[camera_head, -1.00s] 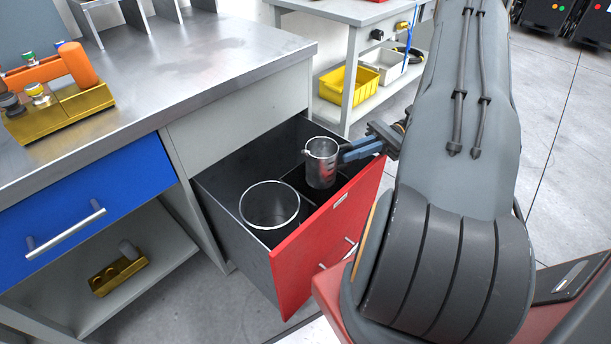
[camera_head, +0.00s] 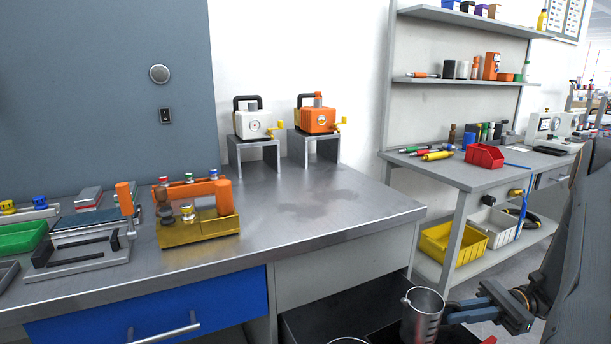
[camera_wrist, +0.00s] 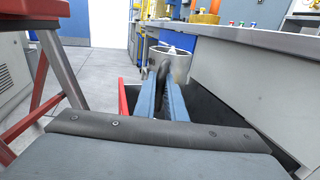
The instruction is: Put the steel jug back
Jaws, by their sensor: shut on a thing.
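The steel jug (camera_head: 422,318) is a shiny metal cylinder with marks on its side, upright at the bottom right of the head view. My gripper (camera_head: 452,312) comes in from the right and is shut on the jug. In the wrist view the jug (camera_wrist: 180,66) sits at the ends of the blue fingers (camera_wrist: 166,88). The jug is over or inside the open red-fronted drawer, whose dark inside (camera_head: 310,322) shows below the bench. The jug's base is hard to see, so I cannot tell whether it touches the drawer floor.
The rim of another round container (camera_head: 348,341) shows in the drawer, left of the jug. The steel bench (camera_head: 300,225) stands behind it, with a yellow fixture (camera_head: 200,230) and two pump-like devices on stands. A shelf table (camera_head: 470,178) with yellow bin (camera_head: 453,243) stands right.

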